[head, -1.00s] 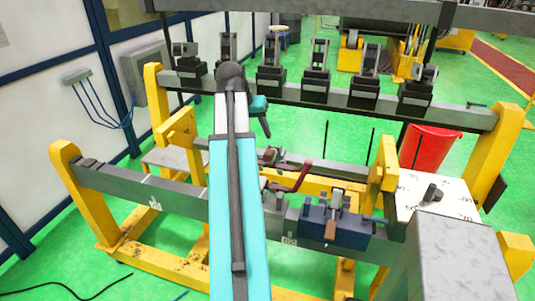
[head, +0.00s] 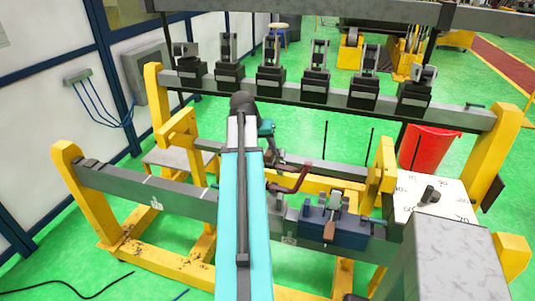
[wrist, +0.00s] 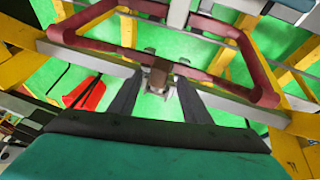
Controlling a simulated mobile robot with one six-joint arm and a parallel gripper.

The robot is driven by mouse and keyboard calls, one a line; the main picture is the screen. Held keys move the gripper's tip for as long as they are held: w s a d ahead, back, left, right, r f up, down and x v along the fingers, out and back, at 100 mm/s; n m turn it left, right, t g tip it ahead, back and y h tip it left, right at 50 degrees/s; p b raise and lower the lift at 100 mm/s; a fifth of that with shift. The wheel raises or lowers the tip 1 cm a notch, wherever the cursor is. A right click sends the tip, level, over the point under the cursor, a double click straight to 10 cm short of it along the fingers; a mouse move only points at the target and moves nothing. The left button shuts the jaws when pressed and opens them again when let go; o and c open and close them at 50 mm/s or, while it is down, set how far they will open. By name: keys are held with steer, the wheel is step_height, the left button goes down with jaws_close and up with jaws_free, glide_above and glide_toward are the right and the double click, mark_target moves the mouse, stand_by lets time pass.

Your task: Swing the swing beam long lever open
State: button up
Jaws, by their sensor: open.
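In the head view, a clamp lever with a brown grip (head: 330,230) stands on a blue block on the front beam; I cannot tell whether it is the long lever. A dark red bent bar (head: 293,182) lies left of it, partly hidden by my arm. My gripper (head: 267,142) is above and left of both, mostly hidden behind my arm. In the wrist view, my gripper (wrist: 156,95) is open, its two dark fingers apart. A brown block-like end (wrist: 159,70) shows between the fingertips, with no clear contact. Dark red loops (wrist: 262,90) spread beyond the fingers.
A rear beam (head: 300,100) carries several black clamps. Yellow frame posts (head: 490,145) stand at the sides. A red bin (head: 428,150) and a white marked plate (head: 405,195) are at right.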

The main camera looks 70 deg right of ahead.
mark_target(267, 154)
steer(key=shift+p+x, duration=0.4)
steer(key=shift+x, duration=1.55)
jaws_close()
